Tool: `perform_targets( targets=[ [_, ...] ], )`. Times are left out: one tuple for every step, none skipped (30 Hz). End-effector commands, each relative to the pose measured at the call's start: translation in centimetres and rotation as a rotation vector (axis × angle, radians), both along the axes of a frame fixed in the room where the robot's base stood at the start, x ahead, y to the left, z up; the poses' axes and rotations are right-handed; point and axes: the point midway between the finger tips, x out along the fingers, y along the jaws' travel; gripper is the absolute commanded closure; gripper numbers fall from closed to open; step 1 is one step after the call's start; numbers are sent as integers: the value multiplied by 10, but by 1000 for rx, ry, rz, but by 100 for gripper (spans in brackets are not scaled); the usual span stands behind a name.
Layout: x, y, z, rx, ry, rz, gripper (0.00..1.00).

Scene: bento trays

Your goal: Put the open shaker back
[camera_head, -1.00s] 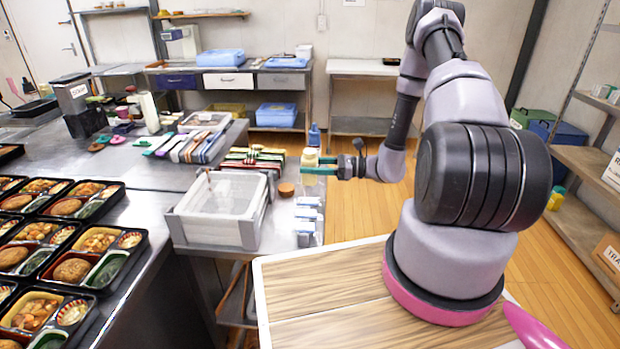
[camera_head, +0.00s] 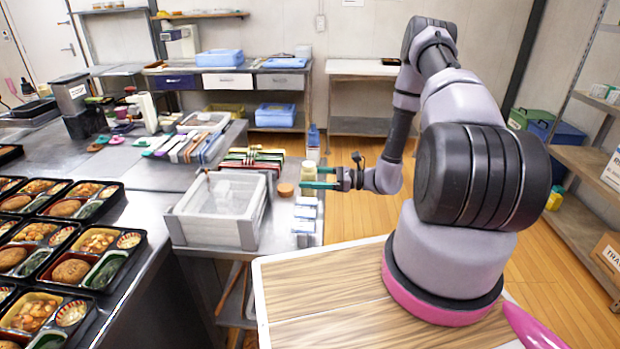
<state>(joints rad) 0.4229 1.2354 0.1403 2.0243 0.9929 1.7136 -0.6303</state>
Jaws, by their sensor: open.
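The shaker (camera_head: 308,172) is a small pale yellowish jar. It stands near the right edge of the steel counter, at the fingers of my gripper (camera_head: 318,178). My gripper is open, with its green fingers reaching left on the near and far sides of the shaker. The fingers hide part of the shaker, and I cannot tell whether they touch it. A small round brown-orange lid-like piece (camera_head: 285,189) lies on the counter just left of the gripper.
A white translucent bin (camera_head: 222,205) stands left of the gripper. Small white-and-blue packs (camera_head: 305,222) lie in front of it. A blue bottle (camera_head: 313,140) stands behind. Stacked coloured items (camera_head: 255,158) lie behind the bin. Bento trays (camera_head: 70,270) fill the left counter.

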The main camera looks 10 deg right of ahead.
Motion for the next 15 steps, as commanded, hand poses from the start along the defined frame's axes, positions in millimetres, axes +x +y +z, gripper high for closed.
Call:
perform_targets(
  targets=[
    [0,0,0,0,0,0,12],
    [0,0,1,0,0,0,12],
    [0,0,2,0,0,0,12],
    [0,0,4,0,0,0,12],
    [-1,-3,4,-1,0,-2,12],
    [-2,-8,4,-1,1,-2,12],
    [-3,-13,3,-1,1,-3,12],
    [-5,-18,3,-1,1,-4,12],
    [-7,-25,4,-1,0,-4,12],
    [-9,-31,4,-1,1,-5,12],
    [-11,-38,4,0,0,-5,12],
    [-13,-47,4,0,0,-6,12],
    [-16,-53,4,0,0,-5,12],
    [-18,-59,4,0,0,-6,12],
    [-20,-68,4,0,-1,-5,12]
  ],
)
